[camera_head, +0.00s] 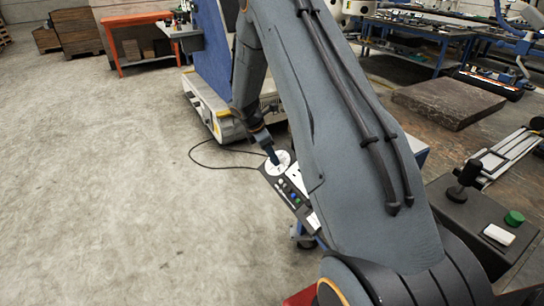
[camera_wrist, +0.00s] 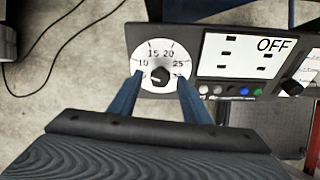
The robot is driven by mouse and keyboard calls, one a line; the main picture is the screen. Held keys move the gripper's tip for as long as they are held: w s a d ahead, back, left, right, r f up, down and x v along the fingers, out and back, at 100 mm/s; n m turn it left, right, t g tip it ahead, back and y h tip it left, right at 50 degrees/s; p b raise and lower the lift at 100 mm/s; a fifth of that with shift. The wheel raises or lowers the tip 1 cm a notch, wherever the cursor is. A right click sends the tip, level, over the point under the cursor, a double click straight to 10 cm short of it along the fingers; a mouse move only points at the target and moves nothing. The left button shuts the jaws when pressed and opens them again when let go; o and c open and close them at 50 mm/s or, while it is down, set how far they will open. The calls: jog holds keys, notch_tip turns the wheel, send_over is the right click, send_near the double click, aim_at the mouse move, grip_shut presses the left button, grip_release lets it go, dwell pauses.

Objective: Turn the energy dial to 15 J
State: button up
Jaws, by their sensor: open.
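The energy dial (camera_wrist: 158,50) is a white round face with numbers including 10, 15, 20 and 25 and a black knob (camera_wrist: 160,76) at its centre. My gripper (camera_wrist: 160,78) is open, its two blue fingers reaching over the lower part of the dial, one on each side of the knob. Whether they touch the knob I cannot tell. The knob's exact pointing is too small to read, and the lower scale is partly hidden by the fingers. In the head view, my gripper (camera_head: 274,160) points down at the white dial face (camera_head: 282,168).
The dial's dark control panel (camera_wrist: 208,102) carries a white display (camera_wrist: 235,45) reading OFF, coloured buttons (camera_wrist: 244,91) and another black knob (camera_wrist: 294,86). A black cable (camera_head: 205,163) lies on the floor. Workbenches (camera_head: 440,190) stand at the right; the floor at the left is clear.

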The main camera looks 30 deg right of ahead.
jog(key=shift+d+f, duration=0.25)
jog(key=shift+f, duration=0.35)
jog(key=c, duration=1)
jog(key=shift+c, duration=0.2)
jog(key=shift+m, duration=0.3)
